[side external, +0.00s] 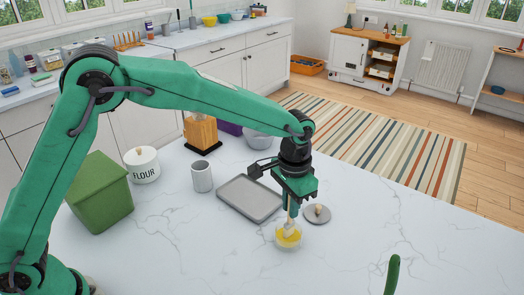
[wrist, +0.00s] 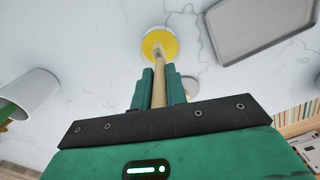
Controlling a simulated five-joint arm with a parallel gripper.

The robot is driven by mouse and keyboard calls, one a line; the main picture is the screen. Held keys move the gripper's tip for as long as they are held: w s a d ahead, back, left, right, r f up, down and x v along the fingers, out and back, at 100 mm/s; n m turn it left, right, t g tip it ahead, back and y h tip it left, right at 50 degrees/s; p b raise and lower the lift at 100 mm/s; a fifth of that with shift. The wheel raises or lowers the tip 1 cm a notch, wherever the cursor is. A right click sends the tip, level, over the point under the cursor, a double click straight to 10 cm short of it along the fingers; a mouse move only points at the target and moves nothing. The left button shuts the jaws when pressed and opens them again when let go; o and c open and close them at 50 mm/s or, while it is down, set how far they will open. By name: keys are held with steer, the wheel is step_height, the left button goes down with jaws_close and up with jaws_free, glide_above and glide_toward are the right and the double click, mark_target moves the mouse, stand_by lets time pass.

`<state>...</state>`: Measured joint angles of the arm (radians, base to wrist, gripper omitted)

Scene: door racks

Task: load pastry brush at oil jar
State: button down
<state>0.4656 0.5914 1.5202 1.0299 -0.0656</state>
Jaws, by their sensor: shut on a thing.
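A small glass oil jar (side external: 288,236) with yellow oil stands on the white marble counter. It also shows in the wrist view as a yellow disc (wrist: 153,42). My gripper (side external: 292,204) is right above the jar, pointing down. It is shut on the wooden handle of the pastry brush (wrist: 159,88). The brush (side external: 289,226) hangs close to upright, with its lower end at or inside the jar mouth. In the wrist view the brush's tip meets the yellow oil, but its depth is hard to tell.
A grey round lid (side external: 317,214) with a knob lies right beside the jar. A grey tray (side external: 249,198) lies behind it to the left.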

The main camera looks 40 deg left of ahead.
steer(key=shift+f, duration=0.45)
stand_by(1.0)
steer(key=shift+r, duration=0.15)
steer(key=shift+r, duration=3.4)
steer(key=s+a+r+n, duration=0.1)
steer(key=s+a+n, duration=0.1)
steer(key=a, duration=0.9)
steer(key=s+a+r+n, duration=0.1)
steer(key=s+a, duration=0.3)
steer(key=a, duration=0.8)
steer(key=shift+a+r+n, duration=0.2)
steer(key=shift+r+n, duration=0.15)
steer(key=shift+n, duration=0.45)
